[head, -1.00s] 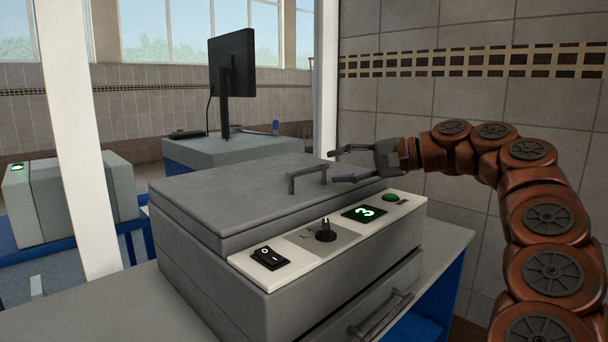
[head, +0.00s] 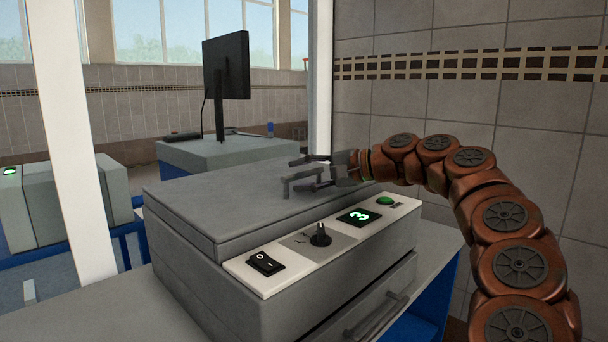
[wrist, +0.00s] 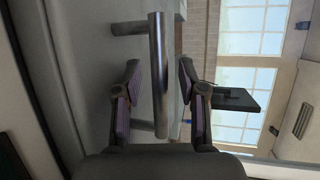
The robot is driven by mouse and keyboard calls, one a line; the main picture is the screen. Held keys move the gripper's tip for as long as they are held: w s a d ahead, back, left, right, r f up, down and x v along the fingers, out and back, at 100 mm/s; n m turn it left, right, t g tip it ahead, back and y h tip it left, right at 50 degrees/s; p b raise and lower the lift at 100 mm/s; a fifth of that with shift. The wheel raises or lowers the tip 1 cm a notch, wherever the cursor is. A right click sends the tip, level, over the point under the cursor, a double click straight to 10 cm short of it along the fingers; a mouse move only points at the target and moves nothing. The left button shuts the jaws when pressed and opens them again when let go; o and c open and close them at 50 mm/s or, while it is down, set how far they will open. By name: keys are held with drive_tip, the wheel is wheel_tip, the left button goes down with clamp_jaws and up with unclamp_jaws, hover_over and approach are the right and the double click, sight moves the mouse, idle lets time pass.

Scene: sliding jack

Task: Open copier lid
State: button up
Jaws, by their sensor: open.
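The copier (head: 290,265) is a grey box on a table, with its flat grey lid (head: 225,205) shut. A bar handle (head: 300,182) stands up near the lid's front edge; in the wrist view the handle (wrist: 160,75) runs between my two fingers. My gripper (head: 305,172) is open at the handle, coming from the right, with one finger on each side of the bar. In the wrist view my gripper (wrist: 160,95) shows gaps between the fingers and the bar, the right finger seeming nearer. Whether either finger touches it is unclear.
The front panel holds a black switch (head: 266,263), a knob (head: 320,235), a green "3" display (head: 359,216) and a green button (head: 386,201). A drawer handle (head: 377,315) juts out below. A monitor (head: 226,80) stands behind; a tiled wall (head: 400,110) is behind my arm.

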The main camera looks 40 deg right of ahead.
clamp_jaws()
idle(0.6)
